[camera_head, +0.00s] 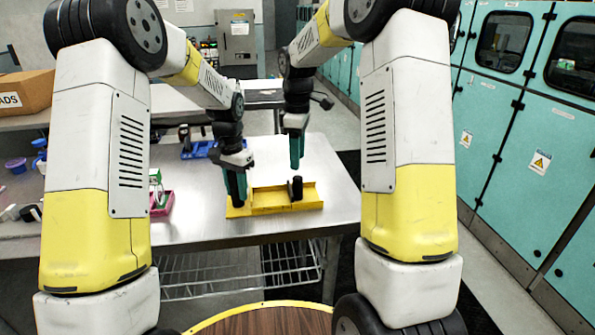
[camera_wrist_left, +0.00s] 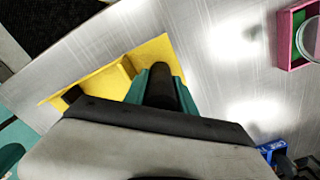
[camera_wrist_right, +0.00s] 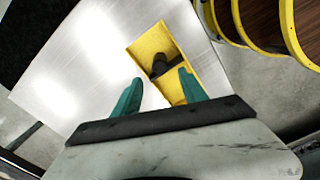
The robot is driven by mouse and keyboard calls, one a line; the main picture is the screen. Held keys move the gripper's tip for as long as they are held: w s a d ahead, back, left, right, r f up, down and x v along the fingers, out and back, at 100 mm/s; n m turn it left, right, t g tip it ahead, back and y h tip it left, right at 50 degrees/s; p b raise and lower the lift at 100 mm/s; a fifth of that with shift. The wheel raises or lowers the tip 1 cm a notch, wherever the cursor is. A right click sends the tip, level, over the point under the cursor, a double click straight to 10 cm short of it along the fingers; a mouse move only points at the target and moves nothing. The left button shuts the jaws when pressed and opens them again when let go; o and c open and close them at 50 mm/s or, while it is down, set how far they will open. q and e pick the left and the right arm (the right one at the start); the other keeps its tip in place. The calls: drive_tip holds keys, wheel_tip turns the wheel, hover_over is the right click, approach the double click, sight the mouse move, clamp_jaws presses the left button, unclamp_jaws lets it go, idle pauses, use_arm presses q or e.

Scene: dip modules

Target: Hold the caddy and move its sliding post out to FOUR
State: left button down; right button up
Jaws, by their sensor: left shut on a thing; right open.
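The yellow caddy (camera_head: 270,206) lies on the metal table near its front edge; it also shows in the left wrist view (camera_wrist_left: 88,83) and the right wrist view (camera_wrist_right: 147,45). The dark sliding post (camera_head: 296,188) stands upright in its right part, and shows in the right wrist view (camera_wrist_right: 160,64). My left gripper (camera_head: 237,195) is at the caddy's left end, shut on a black upright handle (camera_wrist_left: 161,82). My right gripper (camera_head: 296,160) is open and empty, pointing down above the caddy near the post. Any FOUR marking is too small to read.
A pink box (camera_head: 162,204) with items stands left of the caddy. A blue tray (camera_head: 199,150) lies farther back on the table. The table (camera_head: 328,185) is clear right of the caddy. A cardboard box (camera_head: 25,92) sits at far left.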

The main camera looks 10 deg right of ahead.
sight(298, 177)
drive_tip(key=shift+r, duration=2.2)
use_arm(q)
drive_tip(key=c, duration=1.3)
unclamp_jaws()
drive_tip(key=shift+o, duration=0.2)
drive_tip(key=shift+r, duration=3.75)
drive_tip(key=shift+r, duration=4.5)
